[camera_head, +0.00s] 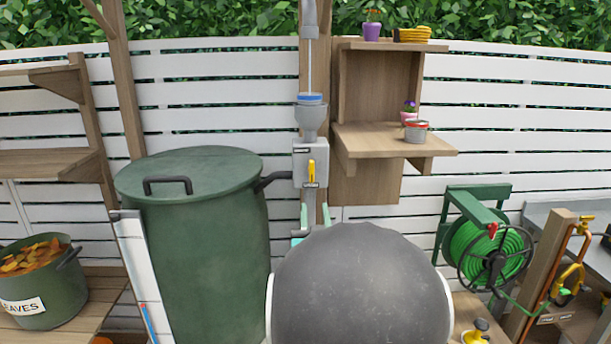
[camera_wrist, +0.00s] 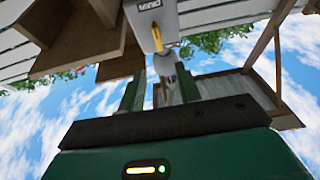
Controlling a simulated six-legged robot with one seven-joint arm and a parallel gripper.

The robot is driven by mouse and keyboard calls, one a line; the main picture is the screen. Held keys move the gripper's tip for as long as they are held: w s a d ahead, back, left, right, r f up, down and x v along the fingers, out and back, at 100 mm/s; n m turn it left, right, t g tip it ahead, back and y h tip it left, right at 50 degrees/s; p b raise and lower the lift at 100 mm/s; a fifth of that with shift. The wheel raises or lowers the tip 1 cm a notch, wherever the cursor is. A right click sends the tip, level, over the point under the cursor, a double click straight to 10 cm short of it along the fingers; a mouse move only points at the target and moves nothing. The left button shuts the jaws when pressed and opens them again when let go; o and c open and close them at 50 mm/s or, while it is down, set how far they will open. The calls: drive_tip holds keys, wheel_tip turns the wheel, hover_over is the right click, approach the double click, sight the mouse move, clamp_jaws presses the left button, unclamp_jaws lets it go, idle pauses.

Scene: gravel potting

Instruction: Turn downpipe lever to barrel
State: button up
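The downpipe lever (camera_head: 312,172) is yellow and upright on the front of a grey diverter box (camera_head: 299,167), its end toward the lower label; the lettering is too small to read.
A wooden shelf (camera_head: 385,137) with a small tin (camera_head: 416,132) stands right of the box. A green hose reel (camera_head: 490,250) is farther right. A bucket of leaves (camera_head: 40,285) stands at the left. White fence slats lie behind.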

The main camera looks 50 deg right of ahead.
sight(312, 172)
drive_tip(key=x, duration=1.3)
drive_tip(key=shift+d+f, duration=0.1)
drive_tip(key=shift+d, duration=0.2)
clamp_jaws()
